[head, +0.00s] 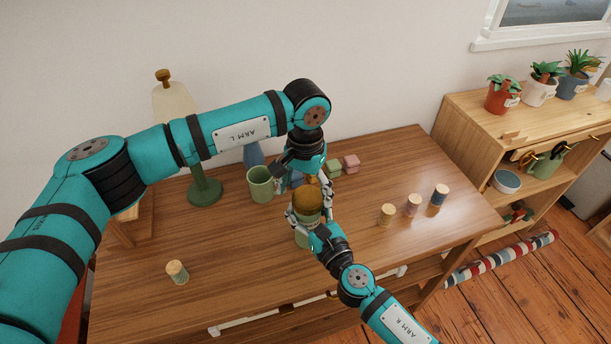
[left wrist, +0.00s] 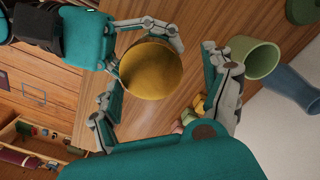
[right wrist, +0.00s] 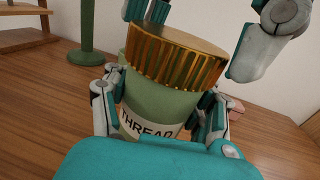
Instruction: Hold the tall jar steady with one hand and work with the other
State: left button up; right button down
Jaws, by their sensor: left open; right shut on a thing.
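The tall jar (head: 302,232) is pale green with a ribbed gold lid (head: 307,201) and stands upright on the wooden desk. In the right wrist view its label (right wrist: 148,128) reads "THREAD", and the gold lid (right wrist: 172,55) sits on top. My right gripper (head: 309,236) is shut around the jar's body from the front. My left gripper (head: 310,192) is above the jar from behind, open, with its fingers on either side of the lid. In the left wrist view the round lid top (left wrist: 151,76) lies between the spread fingers, apparently with gaps.
A green cup (head: 261,184), a blue vase (head: 253,154) and pink and green blocks (head: 350,163) stand behind the jar. Several spools (head: 387,215) stand to the right, and one spool (head: 177,272) at front left. A green lamp (head: 204,190) stands back left.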

pick_arm(q)
jog(key=shift+f, duration=0.5)
